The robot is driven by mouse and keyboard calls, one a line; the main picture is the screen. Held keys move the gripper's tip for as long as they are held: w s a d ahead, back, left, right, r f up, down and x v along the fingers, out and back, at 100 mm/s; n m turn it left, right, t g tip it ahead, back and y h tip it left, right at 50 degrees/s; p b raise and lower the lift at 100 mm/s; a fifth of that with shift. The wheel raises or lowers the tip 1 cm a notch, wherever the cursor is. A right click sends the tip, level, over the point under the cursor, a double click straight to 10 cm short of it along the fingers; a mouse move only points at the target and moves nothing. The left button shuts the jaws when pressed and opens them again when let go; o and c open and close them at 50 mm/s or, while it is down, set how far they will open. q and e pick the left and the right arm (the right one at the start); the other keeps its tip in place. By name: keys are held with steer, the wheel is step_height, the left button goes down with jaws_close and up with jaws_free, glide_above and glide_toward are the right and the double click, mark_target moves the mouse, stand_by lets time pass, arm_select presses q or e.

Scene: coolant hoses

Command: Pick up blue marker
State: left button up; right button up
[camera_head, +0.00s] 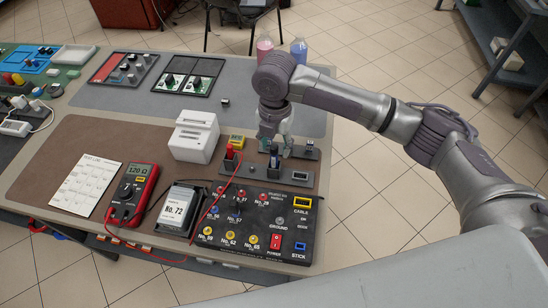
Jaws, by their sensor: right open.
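A blue marker (274,158) stands upright in a dark grey holder strip (302,177) on the workbench, behind the black panel. My right gripper (277,140) comes down over it from above, fingers pointing down and open. Its fingers are close to the marker's top; whether they touch it I cannot tell. The gripper partly hides the marker and the holder behind it. My left gripper is not in view.
A black panel (255,222) with coloured sockets, a white box (194,136), a red multimeter (133,190) and a No. 72 block (181,206) crowd the front. Red leads run across. Pink (264,49) and blue (299,51) bottles stand behind my arm. The grey mat (130,97) has free room.

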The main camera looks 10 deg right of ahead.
mark_target(274, 158)
steer(key=shift+s+f+p, duration=0.15)
steer(key=shift+f+p, duration=0.3)
steer(key=shift+f, duration=0.45)
step_height(274, 158, down, 2)
steer(key=shift+a+f, duration=0.1)
steer(key=shift+f, duration=0.55)
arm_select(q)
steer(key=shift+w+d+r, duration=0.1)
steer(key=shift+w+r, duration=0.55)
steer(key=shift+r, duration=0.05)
arm_select(e)
jaws_close()
